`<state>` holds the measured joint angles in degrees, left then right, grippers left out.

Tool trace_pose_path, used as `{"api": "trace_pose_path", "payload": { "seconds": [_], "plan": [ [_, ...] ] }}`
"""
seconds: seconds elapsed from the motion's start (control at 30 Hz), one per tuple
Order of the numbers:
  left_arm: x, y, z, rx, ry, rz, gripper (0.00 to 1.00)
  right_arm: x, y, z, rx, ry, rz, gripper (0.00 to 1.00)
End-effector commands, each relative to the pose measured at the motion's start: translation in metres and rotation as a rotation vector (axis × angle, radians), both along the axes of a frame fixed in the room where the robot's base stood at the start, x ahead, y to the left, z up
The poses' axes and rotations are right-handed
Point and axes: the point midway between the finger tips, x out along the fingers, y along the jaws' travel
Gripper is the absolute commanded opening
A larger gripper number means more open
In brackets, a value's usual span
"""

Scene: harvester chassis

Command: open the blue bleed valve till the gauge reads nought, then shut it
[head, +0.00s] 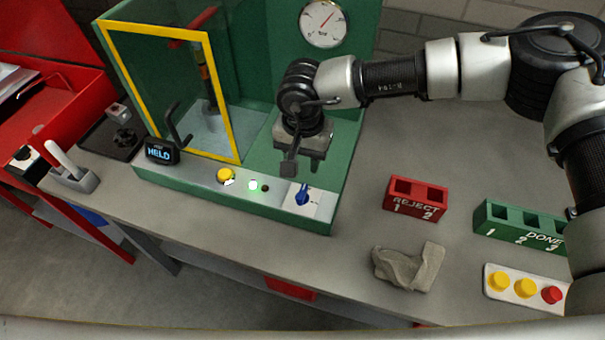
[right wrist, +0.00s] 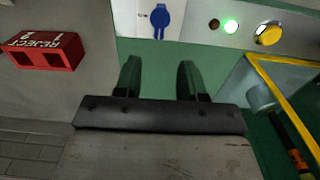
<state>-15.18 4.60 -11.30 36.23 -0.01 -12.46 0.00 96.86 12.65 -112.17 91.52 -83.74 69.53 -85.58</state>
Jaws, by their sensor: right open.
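The blue bleed valve (head: 302,195) sits on a white plate at the right end of the green rig's front panel. It also shows at the top of the right wrist view (right wrist: 160,18). The round gauge (head: 323,24) is on the green back panel; its needle points to the upper right, away from nought as far as I can tell, and its figures are too small to read. My right gripper (head: 290,167) hangs above the panel, just behind the valve and apart from it. Its two fingers (right wrist: 158,78) are open and empty. My left gripper is out of view.
The panel also has a yellow button (head: 226,175), a lit green lamp (head: 252,185) and a display reading HELD (head: 161,151). A yellow-framed guard (head: 221,95) stands left. The red REJECT rack (head: 415,199), green DONE rack (head: 520,225) and a grey cloth (head: 408,267) lie right.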

Motion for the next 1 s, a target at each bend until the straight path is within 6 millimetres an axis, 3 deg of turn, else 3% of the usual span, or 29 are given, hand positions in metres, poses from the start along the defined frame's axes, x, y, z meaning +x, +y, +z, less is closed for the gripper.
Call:
{"api": "trace_pose_path", "payload": {
  "seconds": [0.2, 0.3, 0.37, 0.5, 0.67, 0.93, 1.0],
  "plan": [
    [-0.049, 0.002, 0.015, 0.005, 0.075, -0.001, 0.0, -0.002, 0.001, -0.036, 0.0, 0.006, 0.0, 0.4],
    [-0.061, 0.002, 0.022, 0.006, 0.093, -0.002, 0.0, -0.002, 0.001, -0.056, 0.001, 0.006, -0.001, 0.4],
    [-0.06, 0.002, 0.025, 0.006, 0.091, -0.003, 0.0, -0.003, 0.001, -0.066, 0.002, 0.006, -0.001, 0.4],
    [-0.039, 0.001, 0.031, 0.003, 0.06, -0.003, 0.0, -0.002, 0.001, -0.086, 0.003, 0.005, -0.002, 0.4],
    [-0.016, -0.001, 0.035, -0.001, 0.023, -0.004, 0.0, -0.002, 0.001, -0.098, 0.004, 0.003, -0.001, 0.4],
    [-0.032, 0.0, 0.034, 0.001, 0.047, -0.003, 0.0, -0.002, 0.001, -0.1, 0.004, 0.003, -0.001, 0.4],
    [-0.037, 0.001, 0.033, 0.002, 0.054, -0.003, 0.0, -0.002, 0.001, -0.1, 0.004, 0.003, -0.001, 0.33]
  ]
}}
